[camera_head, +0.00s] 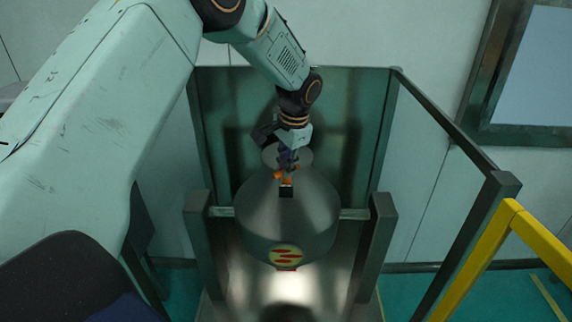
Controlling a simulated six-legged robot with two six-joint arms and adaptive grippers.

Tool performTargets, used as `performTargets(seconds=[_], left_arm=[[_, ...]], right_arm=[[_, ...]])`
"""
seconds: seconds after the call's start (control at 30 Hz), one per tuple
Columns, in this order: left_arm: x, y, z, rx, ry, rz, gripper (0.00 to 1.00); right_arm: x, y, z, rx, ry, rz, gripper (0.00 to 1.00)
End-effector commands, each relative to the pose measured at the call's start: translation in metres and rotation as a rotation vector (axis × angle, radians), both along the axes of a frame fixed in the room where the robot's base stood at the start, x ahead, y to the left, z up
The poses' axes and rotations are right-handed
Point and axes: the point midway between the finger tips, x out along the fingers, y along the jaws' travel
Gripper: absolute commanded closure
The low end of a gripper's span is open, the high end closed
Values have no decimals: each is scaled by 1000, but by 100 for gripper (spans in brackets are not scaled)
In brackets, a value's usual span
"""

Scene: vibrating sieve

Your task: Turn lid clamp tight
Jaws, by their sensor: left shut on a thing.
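The vibrating sieve is a round metal drum (262,215) with a domed top, in the middle of the head view. A small round lid (301,157) shows at its top, partly behind my gripper. My left gripper (286,180) reaches down from above to the front edge of the lid. It is shut on a small part there, which I take to be the lid clamp; orange pieces and a dark block (286,193) show at its fingertips. The clamp's own shape and how tight it sits are hidden. My right gripper is not in view.
A dark metal frame with upright posts (382,240) stands around the drum, with a greenish panel (345,100) behind. A yellow rail (478,255) is at the right. A window (535,70) is in the wall at the upper right.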

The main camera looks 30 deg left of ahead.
Motion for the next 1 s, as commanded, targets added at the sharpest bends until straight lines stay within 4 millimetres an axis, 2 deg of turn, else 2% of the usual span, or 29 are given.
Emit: performTargets(seconds=[0.6, 1.0], left_arm=[[2, -3, 0, 5, 3, 577, 100], [4, -5, 0, 5, 3, 842, 100]], right_arm=[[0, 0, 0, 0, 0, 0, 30], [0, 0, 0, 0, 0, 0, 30]])
